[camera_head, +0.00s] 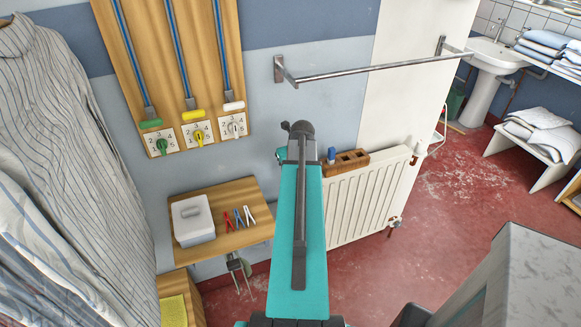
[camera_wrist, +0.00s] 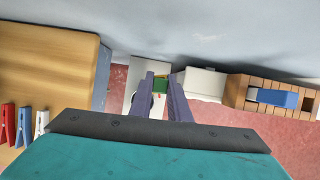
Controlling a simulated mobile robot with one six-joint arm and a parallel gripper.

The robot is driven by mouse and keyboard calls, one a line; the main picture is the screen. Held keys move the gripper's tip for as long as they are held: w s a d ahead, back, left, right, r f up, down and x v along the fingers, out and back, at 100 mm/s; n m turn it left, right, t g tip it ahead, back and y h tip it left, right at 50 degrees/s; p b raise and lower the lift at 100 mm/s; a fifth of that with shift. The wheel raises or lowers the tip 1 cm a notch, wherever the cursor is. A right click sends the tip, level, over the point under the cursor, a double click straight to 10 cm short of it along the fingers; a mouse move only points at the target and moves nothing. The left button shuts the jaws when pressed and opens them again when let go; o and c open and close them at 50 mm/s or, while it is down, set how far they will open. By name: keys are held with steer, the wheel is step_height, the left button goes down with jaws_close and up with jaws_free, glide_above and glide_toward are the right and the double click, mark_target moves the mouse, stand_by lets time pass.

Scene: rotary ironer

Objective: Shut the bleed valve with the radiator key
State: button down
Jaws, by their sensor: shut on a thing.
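My gripper (camera_wrist: 162,76) shows in the wrist view with its two grey-purple fingers close together. A small green and brass-coloured thing, seemingly the radiator key (camera_wrist: 160,85), shows between the fingertips. The fingers are shut on it, but its shape is mostly hidden. The white radiator (camera_head: 362,204) stands against the wall, just right of my teal arm in the head view. Its top also shows in the wrist view (camera_wrist: 205,84), right of the fingers. My arm hides the gripper's tips in the head view. I cannot make out the bleed valve in either view.
A wooden block (camera_head: 352,160) with slots and a blue piece (camera_wrist: 277,97) sits above the radiator. A wooden shelf (camera_head: 230,240) at left holds a white box (camera_head: 193,220) and several coloured pegs. A metal rail (camera_head: 365,67) juts from the wall above.

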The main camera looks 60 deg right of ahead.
steer(key=shift+m+h+p, duration=0.3)
steer(key=shift+m+h, duration=0.1)
steer(key=shift+m, duration=0.7)
steer(key=shift+g, duration=0.3)
steer(key=shift+p, duration=0.8)
steer(key=c, duration=1.6)
jaws_free()
steer(key=shift+r, duration=0.1)
steer(key=shift+b+v, duration=1.6)
steer(key=shift+v, duration=5.25)
steer(key=shift+s, duration=0.1)
